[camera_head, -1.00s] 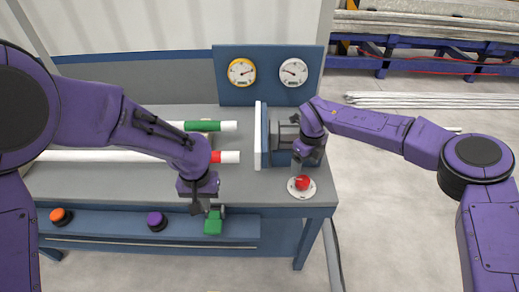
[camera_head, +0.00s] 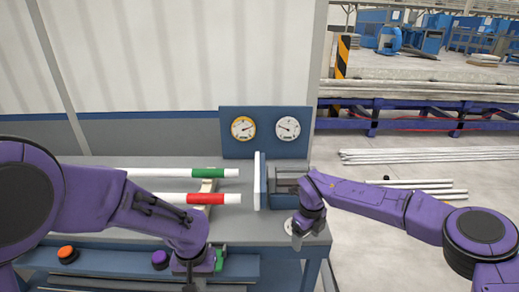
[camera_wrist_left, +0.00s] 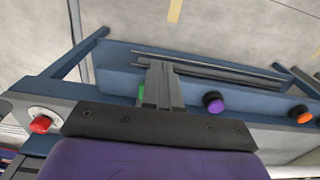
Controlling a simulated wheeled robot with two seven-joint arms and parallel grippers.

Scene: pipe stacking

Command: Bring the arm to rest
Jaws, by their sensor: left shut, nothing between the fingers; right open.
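My left gripper (camera_head: 190,286) hangs over the front edge of the workbench (camera_head: 120,161), just left of a green part (camera_head: 219,259). In the left wrist view its fingers (camera_wrist_left: 160,66) are together with nothing between them, in front of the bench's front ledge. My right gripper (camera_head: 297,238) is open and empty, pointing down at the right end of the bench by the grey clamp block (camera_head: 288,172). Two white pipes lie on the bench, one with a green band (camera_head: 207,174) and one with a red band (camera_head: 205,198). Both are apart from the grippers.
A red button (camera_wrist_left: 40,124) is on the bench in the left wrist view. An orange knob (camera_head: 67,253) and a purple knob (camera_head: 160,258) sit on the front ledge. Two gauges (camera_head: 243,128) (camera_head: 288,128) stand behind. Open floor (camera_head: 380,250) lies right of the bench.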

